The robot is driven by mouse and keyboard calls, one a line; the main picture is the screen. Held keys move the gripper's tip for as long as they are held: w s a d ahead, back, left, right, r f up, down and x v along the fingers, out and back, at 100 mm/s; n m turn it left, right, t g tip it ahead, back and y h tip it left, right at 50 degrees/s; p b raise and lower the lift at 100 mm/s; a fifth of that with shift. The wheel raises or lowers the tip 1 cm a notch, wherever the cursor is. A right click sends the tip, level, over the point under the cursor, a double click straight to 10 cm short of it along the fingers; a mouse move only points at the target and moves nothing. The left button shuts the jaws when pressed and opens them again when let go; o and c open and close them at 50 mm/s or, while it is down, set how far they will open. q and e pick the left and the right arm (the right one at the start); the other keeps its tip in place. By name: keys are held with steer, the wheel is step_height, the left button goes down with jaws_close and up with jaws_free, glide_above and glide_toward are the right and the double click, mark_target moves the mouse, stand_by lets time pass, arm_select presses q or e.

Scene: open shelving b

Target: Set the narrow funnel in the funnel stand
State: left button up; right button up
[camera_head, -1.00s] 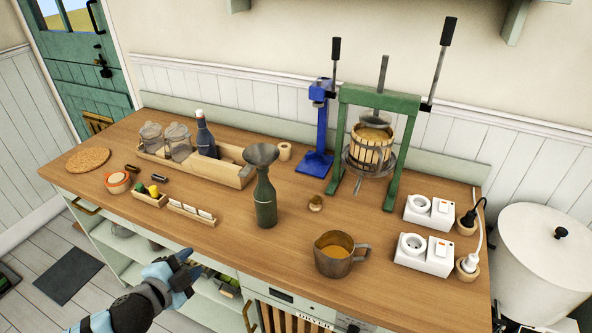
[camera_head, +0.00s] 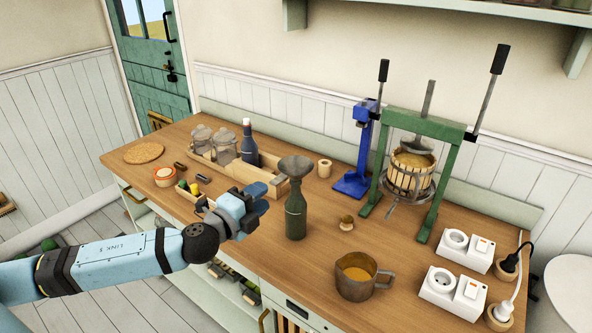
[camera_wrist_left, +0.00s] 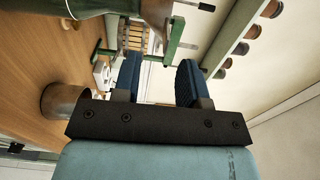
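The narrow funnel (camera_head: 296,166) is a dark grey cone seated upright in the mouth of a dark green bottle (camera_head: 296,215), mid-counter. A green bottle-like shape (camera_wrist_left: 90,8) is cut by that view's top edge. A small round wooden piece (camera_head: 325,168) stands behind the funnel; I cannot tell whether it is the funnel stand. My right gripper is not in view.
A copper-coloured jug (camera_head: 356,285) stands front right of the bottle. A small wooden-and-dark item (camera_head: 346,223) lies between. A wooden crate (camera_head: 243,173) with jars and a bottle is behind left. The blue corker (camera_head: 354,184) and green press (camera_head: 428,205) stand behind right.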

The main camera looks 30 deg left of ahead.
mark_target(280, 179)
arm_select(q)
steer(key=w, duration=0.2)
steer(key=w+p, duration=0.1)
steer(key=w, duration=0.2)
steer(key=w+p, duration=0.1)
steer(key=w, duration=0.1)
steer(key=shift+w+d+r, duration=0.25)
steer(key=shift+d+r, duration=0.15)
steer(key=shift+w+p, duration=0.3)
steer(key=shift+s, duration=0.1)
steer(key=shift+c, duration=0.2)
jaws_close()
